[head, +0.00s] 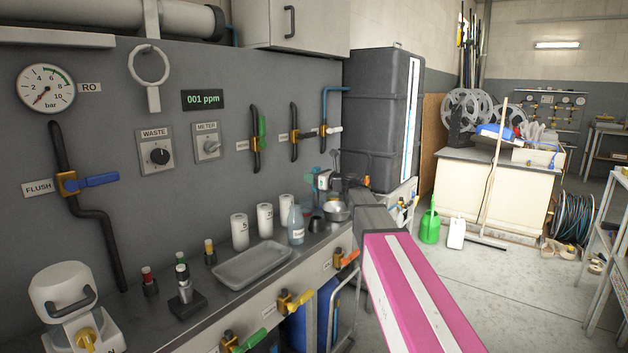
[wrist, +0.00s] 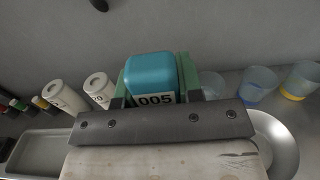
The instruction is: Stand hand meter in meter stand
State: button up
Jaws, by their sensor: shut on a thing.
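The hand meter (wrist: 150,68) is a teal block with a display reading 005. In the wrist view it sits between the two green fingers of my gripper (wrist: 157,80), which is shut on it. In the head view my gripper (head: 322,180) is above the far part of the counter, near the wall, and the meter is small and mostly hidden there. A small black cup-like holder (head: 317,223) stands on the counter below, beside a metal bowl (head: 336,211). I cannot tell for sure whether that holder is the meter stand.
White numbered canisters (head: 265,220), a clear bottle (head: 296,226) and a shallow tray (head: 262,264) crowd the counter. Colour-capped pieces (head: 210,252) and a white unit (head: 68,300) stand nearer. Wall pipes (head: 294,133) rise behind. Two cups (wrist: 258,85) show right in the wrist view.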

jog(key=shift+f, duration=4.2)
jog(key=o, duration=1.1)
jog(key=shift+s+d, duration=0.1)
jog(key=v, duration=1)
jog(key=shift+s+d, duration=0.2)
jog(key=shift+d, duration=0.05)
